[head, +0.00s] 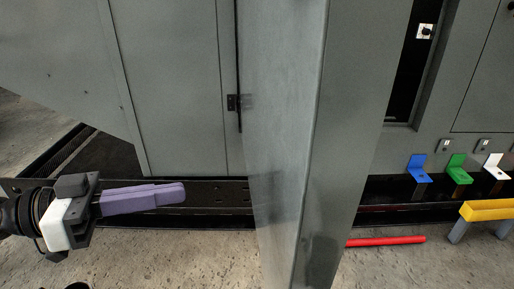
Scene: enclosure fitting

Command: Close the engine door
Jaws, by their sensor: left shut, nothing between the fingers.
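The engine door (285,130) is a tall grey metal panel in the middle of the head view. It appears swung out toward me, with its near vertical edge facing me and its lower end reaching over the floor. A small black fitting (233,102) shows just left of it on the grey enclosure wall. My left gripper (183,192) is at the lower left, with its purple fingers together and nothing between them. It points right, apart from the door and to its left. My right gripper is not in view.
Grey enclosure walls (175,80) stand behind, with a dark narrow opening (408,70) right of the door. Blue (418,168), green (457,168) and white (494,166) brackets line the lower right. A red bar (386,241) and yellow bar (487,210) are near the floor.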

